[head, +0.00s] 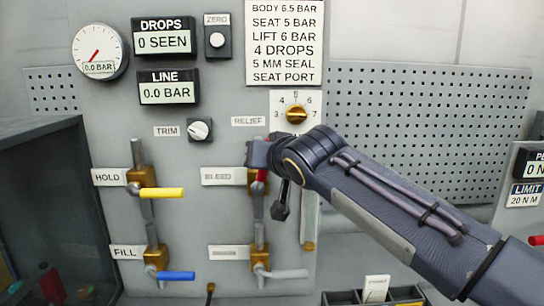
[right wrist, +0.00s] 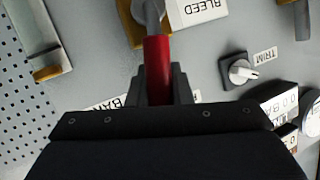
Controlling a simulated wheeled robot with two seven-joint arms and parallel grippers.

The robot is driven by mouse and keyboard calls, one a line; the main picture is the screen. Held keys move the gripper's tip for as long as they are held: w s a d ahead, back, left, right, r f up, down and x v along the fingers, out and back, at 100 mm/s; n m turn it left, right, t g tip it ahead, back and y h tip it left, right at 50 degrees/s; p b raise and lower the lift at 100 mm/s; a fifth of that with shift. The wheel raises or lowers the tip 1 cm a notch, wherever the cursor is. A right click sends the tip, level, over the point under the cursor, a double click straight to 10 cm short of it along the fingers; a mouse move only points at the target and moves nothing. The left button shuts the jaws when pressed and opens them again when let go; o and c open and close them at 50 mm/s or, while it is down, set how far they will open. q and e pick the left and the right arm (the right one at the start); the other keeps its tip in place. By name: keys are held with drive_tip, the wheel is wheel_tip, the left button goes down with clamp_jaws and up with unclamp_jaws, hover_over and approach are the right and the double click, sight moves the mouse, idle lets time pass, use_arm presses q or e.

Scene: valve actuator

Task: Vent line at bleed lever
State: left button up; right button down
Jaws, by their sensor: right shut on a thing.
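The bleed lever has a red handle (right wrist: 157,65) that runs from its brass valve body (right wrist: 128,22) into my right gripper (right wrist: 158,78). The gripper is shut on the red handle. In the head view the gripper (head: 259,154) is just above the bleed valve, right of the BLEED label (head: 222,176), and covers most of the handle; a little red (head: 262,175) shows. The handle appears to point up along the pipe. The line display (head: 167,93) reads 0.0 BAR, and the round gauge (head: 99,52) also reads 0.0 BAR. My left gripper is not in view.
The yellow hold lever (head: 162,193), blue fill lever (head: 176,275) and a grey lever (head: 285,273) point right. The relief knob (head: 296,114) is above my right arm; the trim knob (head: 199,130) is to its left. Bins (head: 375,290) stand below. A dark cabinet (head: 45,180) is at left.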

drive_tip(key=shift+a+n+h+p, duration=0.35)
drive_tip(key=shift+a+n+h, duration=0.25)
drive_tip(key=shift+g, duration=0.3)
drive_tip(key=c, duration=1.3)
unclamp_jaws()
drive_tip(key=b+v, duration=0.2)
drive_tip(key=v, duration=0.5)
drive_tip(key=shift+s, duration=0.4)
